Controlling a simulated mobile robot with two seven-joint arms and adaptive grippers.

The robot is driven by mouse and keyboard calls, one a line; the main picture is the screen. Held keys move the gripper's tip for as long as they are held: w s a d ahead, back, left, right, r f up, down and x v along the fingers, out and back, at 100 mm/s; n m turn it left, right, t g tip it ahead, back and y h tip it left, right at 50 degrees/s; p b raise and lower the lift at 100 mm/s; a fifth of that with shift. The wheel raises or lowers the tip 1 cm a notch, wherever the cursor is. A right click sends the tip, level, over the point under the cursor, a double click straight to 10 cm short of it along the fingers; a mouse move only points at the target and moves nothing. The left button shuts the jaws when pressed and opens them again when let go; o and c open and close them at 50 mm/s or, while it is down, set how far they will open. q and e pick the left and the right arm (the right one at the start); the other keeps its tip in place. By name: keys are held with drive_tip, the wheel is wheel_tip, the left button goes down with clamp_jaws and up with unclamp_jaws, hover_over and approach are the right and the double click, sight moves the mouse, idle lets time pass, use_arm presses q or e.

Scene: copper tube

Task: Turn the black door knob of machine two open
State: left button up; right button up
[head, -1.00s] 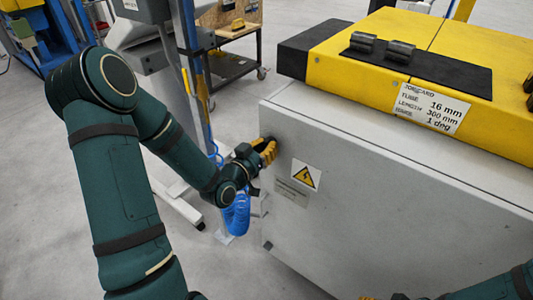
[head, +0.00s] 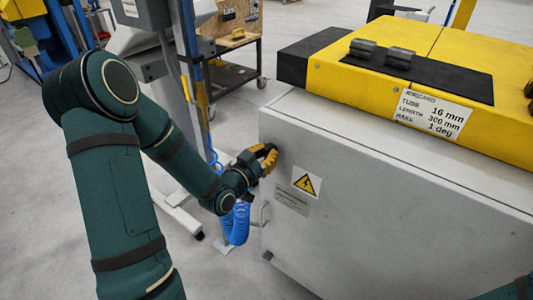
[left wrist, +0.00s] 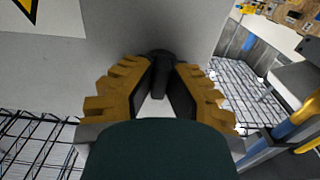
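The black door knob (left wrist: 160,74) is on the light grey door of the cabinet (head: 370,210), near its upper left corner in the head view. In the left wrist view the knob stands between my left gripper's yellow fingertips. My left gripper (head: 268,158) is at the door face, its fingers closed in a V whose tips press against the knob's sides. It also shows in the left wrist view (left wrist: 162,72). The gripper mostly hides the knob in the head view. My right gripper is out of view; only a bit of my right arm shows at the lower right.
A yellow and black machine top (head: 430,70) with a job card (head: 434,115) sits on the cabinet. A warning sign (head: 306,181) is on the door. A grey stand with a blue coiled hose (head: 237,222) is close to the left. A wooden cart (head: 232,60) stands behind.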

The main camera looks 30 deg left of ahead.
sight(273, 118)
use_arm(q)
drive_tip(key=o, duration=0.4)
drive_tip(key=shift+w+r, duration=0.15)
drive_tip(key=shift+r, duration=0.1)
drive_tip(key=shift+o, duration=0.2)
drive_tip(key=shift+w+f, duration=0.1)
drive_tip(key=shift+f, duration=0.05)
wheel_tip(273, 118, up, 10)
idle(0.5)
